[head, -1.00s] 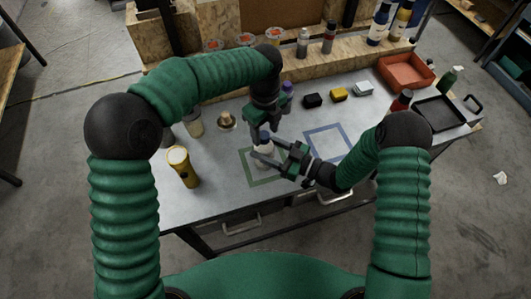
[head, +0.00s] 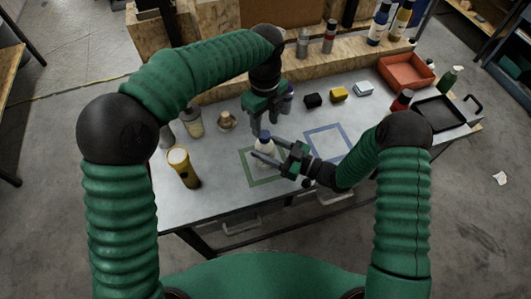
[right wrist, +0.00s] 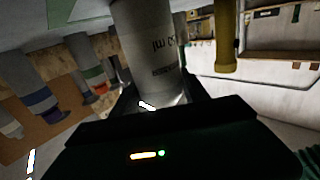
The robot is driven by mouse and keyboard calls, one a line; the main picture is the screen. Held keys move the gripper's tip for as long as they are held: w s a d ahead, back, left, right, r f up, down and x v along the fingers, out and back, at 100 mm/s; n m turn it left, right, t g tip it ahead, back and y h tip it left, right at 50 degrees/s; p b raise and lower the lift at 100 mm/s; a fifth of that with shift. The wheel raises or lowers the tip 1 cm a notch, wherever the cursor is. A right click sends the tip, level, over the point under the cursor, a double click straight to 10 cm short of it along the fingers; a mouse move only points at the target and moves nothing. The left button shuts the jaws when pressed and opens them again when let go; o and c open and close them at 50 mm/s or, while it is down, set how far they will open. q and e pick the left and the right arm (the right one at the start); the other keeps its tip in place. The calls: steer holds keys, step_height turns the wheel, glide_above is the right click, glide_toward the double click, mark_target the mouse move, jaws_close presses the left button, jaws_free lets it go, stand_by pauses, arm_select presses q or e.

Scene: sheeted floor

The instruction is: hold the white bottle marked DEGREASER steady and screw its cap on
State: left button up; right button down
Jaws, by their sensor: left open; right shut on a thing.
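The white bottle (head: 265,148) stands upright in the green square outline on the table, with a dark blue cap (head: 264,135) on its top. I cannot tell how tightly the cap sits. My right gripper (head: 272,160) is shut around the bottle's body from the right. The right wrist view shows the bottle (right wrist: 146,45) close up, with printed text partly visible; the name DEGREASER is not readable. My left gripper (head: 263,124) is open, pointing down just above the cap.
A yellow-topped torch-like thing (head: 182,165) stands left of the bottle, with a brass-coloured piece (head: 227,121) behind it. A blue square outline (head: 345,150) is empty on the right. A red bin (head: 405,73) and black tray (head: 438,113) are at far right.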

mark_target(265, 134)
arm_select(q)
steer(key=n, duration=0.7)
steer(key=shift+r, duration=0.25)
steer(key=n, duration=0.6)
steer(key=shift+a+r+n, duration=0.1)
steer(key=shift+r+n, duration=0.2)
steer(key=shift+r, duration=0.1)
steer(key=n, duration=0.3)
steer(key=r+n, duration=0.1)
steer(key=n, duration=0.2)
steer(key=shift+n, duration=0.3)
steer(key=n, duration=0.3)
steer(key=r+n, duration=0.1)
steer(key=n, duration=0.2)
steer(key=shift+r, duration=0.15)
steer(key=shift+w, duration=0.1)
steer(key=shift+f, duration=4.05)
